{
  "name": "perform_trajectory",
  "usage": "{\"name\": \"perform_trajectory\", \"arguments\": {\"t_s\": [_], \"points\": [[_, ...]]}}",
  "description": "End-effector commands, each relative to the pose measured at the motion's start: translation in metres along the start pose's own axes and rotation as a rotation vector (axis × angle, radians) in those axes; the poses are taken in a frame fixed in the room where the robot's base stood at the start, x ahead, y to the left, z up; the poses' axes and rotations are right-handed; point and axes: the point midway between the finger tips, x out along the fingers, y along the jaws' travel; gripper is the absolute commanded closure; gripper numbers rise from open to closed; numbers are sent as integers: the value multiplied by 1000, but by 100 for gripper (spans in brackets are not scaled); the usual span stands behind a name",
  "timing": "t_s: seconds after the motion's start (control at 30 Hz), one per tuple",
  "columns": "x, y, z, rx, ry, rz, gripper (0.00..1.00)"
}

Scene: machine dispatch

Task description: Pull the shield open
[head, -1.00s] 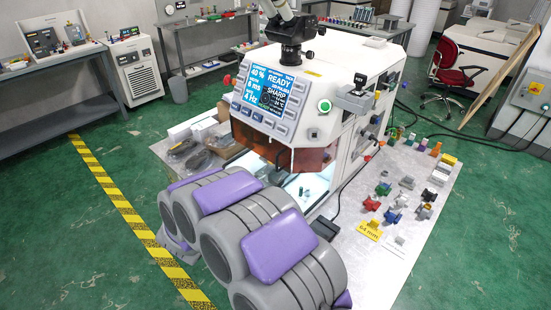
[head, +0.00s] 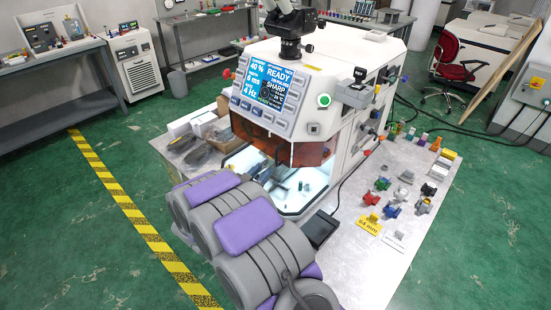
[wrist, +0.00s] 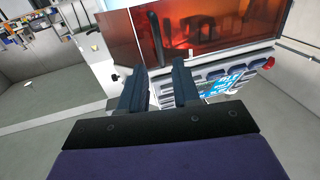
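The shield (head: 307,154) is a see-through amber panel across the front of the white machine, below its display. It hangs over the top of a lit chamber whose lower part is uncovered. In the wrist view the shield (wrist: 225,32) fills the upper part, with its dark upright bar handle (wrist: 155,38). My gripper (wrist: 158,88) has two dark fingers apart with nothing between them. The handle lies beyond the fingertips, roughly in line with the gap, and appears apart from them. In the head view my arm hides much of the area before the chamber, and the fingers are not clear.
The lit chamber floor (head: 312,190) holds small dark parts. Bagged cables (head: 190,152) lie at left.

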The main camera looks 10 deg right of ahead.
Motion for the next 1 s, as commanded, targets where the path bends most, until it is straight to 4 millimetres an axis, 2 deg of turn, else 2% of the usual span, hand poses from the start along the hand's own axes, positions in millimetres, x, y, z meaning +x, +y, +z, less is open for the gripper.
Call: {"name": "perform_trajectory", "arguments": {"t_s": [0.2, 0.5, 0.7, 0.93, 1.0], "points": [[41, 1, 1, 4, 0, 4, 68], [81, 0, 0, 3, -1, 1, 68], [89, -1, -1, 2, 0, -1, 68], [89, -1, -1, 1, 0, -2, 68], [89, -1, -1, 1, 0, -2, 74]]}}
